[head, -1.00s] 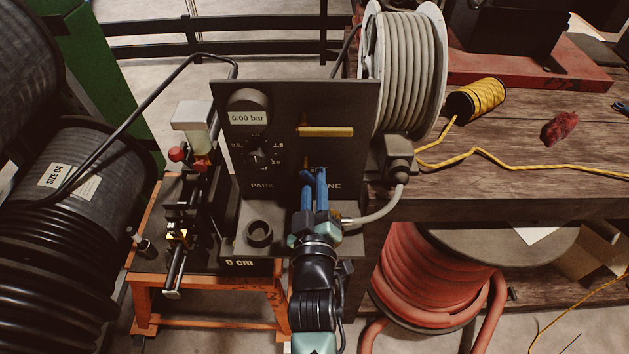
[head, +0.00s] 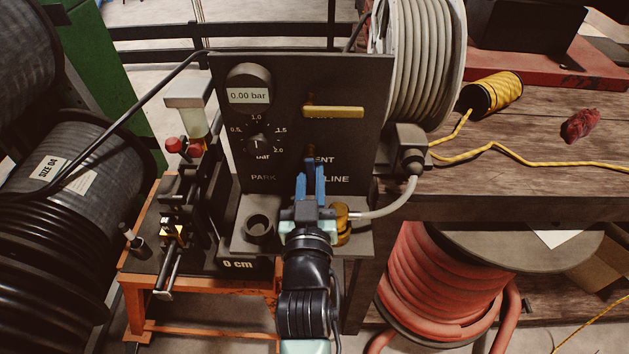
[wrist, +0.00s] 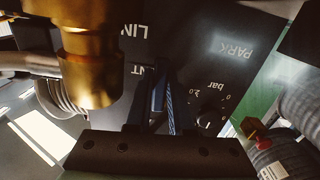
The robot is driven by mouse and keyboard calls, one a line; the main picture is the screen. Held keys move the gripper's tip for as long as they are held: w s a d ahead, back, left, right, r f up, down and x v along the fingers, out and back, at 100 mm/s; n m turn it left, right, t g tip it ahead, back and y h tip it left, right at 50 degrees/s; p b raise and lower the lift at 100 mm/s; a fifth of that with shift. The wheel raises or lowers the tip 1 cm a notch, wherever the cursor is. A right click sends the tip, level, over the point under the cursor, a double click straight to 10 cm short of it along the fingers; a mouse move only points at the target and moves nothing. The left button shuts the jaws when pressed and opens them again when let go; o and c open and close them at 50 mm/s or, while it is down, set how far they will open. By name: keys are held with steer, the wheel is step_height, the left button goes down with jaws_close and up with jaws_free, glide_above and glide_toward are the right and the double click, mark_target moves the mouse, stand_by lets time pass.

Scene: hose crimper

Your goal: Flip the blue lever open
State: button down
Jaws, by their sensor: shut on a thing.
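My gripper (head: 311,176) reaches up to the dark panel (head: 352,85) from the front, low between the PARK and LINE labels. A separate yellow lever (head: 333,112) lies level, higher on the panel. The display (head: 248,96) reads 0.00 bar.
A brass fitting (head: 341,222) with a grey hose stands just right of my gripper and looms close in the wrist view (wrist: 88,60). A round dark socket (head: 258,228) is to the left. A black dial (head: 258,143) sits on the panel. A grey hose reel (head: 420,65) is behind right.

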steer(key=shift+a+m+b, duration=0.15)
steer(key=shift+m+b, duration=0.15)
steer(key=shift+m, duration=0.2)
steer(key=c, duration=0.8)
jaws_free()
steer(key=shift+s, duration=0.1)
steer(key=s+b, duration=0.1)
steer(key=s, duration=1.1)
steer(key=shift+s, duration=0.4)
